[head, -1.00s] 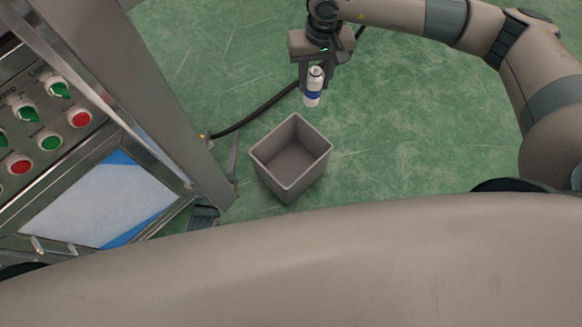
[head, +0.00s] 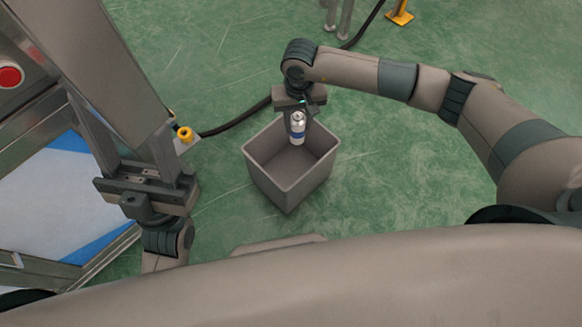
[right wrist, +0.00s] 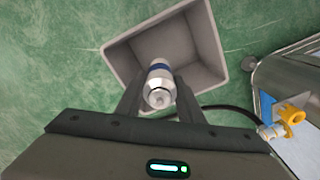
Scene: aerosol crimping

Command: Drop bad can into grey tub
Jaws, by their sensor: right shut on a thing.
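The can (head: 297,131) is white and silver with a blue band, roughly upright. My right gripper (head: 298,113) is shut on its upper part. The can also shows in the right wrist view (right wrist: 159,84), silver top toward the camera, between the fingers of the right gripper (right wrist: 160,97). The grey tub (head: 285,188) stands on the floor, open at the top. In both views the can lies over its opening; its exact height is unclear. The tub's inside looks empty where visible.
A metal machine frame (head: 110,60) with a red button (head: 10,75) and a white-blue panel (head: 50,205) stands at the left. A black cable (head: 235,122) runs behind the tub. Green floor is clear right of the tub.

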